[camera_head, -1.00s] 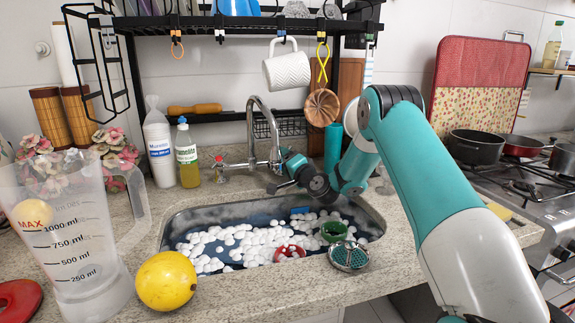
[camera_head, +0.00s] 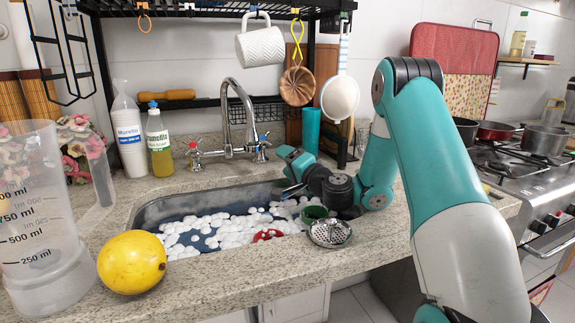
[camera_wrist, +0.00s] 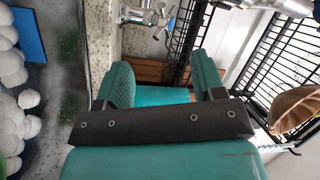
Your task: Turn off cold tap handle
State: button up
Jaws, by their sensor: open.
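The tap has a chrome arched spout (camera_head: 226,112) and two cross-shaped handles behind the sink. The cold tap handle (camera_head: 262,147), marked blue, is on the right. The red-marked hot handle (camera_head: 194,153) is on the left. My gripper (camera_head: 288,163) is over the sink's back right edge, a little right of and in front of the cold handle, apparently apart from it. In the wrist view my gripper (camera_wrist: 163,76) is open with nothing between its fingers. A chrome cross handle (camera_wrist: 162,20) shows beyond the fingers at the top.
The sink (camera_head: 150,213) holds white foam and a few items. A strainer (camera_head: 330,233) sits on its front right edge. A black rack (camera_head: 105,60) with a hanging white mug (camera_head: 261,46) stands above. Bottles (camera_head: 159,143) stand left; a yellow fruit (camera_head: 131,262) lies in front.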

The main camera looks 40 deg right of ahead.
dwell(0.3)
jog(key=s+a+r+n+g+y, duration=0.25)
jog(key=a+n+y, duration=0.2)
jog(key=a, duration=0.45)
jog(key=s+a+r+n+g+y, duration=0.1)
jog(key=a+n+g+y, duration=0.3)
jog(key=a, duration=0.6)
jog(key=s+a+n+g, duration=0.3)
jog(key=s+a, duration=0.1)
jog(key=s, duration=0.2)
jog(key=s+a+n+g, duration=0.3)
jog(key=s+a, duration=0.1)
jog(key=s, duration=0.2)
jog(key=s+a+f+n+g, duration=0.1)
jog(key=s+a+n+g, duration=0.2)
jog(key=s+a, duration=0.2)
jog(key=shift+s, duration=0.45)
jog(key=s+d+f+n+g+h, duration=0.1)
jog(key=s+g+h, duration=0.1)
jog(key=s, duration=0.5)
jog(key=s+d+n+g+h, duration=0.1)
jog(key=s+d+n+h, duration=0.15)
jog(key=s, duration=0.35)
notch_tip(320, 180, up, 14)
jog(key=m+p, duration=0.1)
jog(key=p, duration=1.3)
jog(key=shift+a, duration=0.25)
jog(key=shift+r+g, duration=0.1)
jog(key=shift+g, duration=0.15)
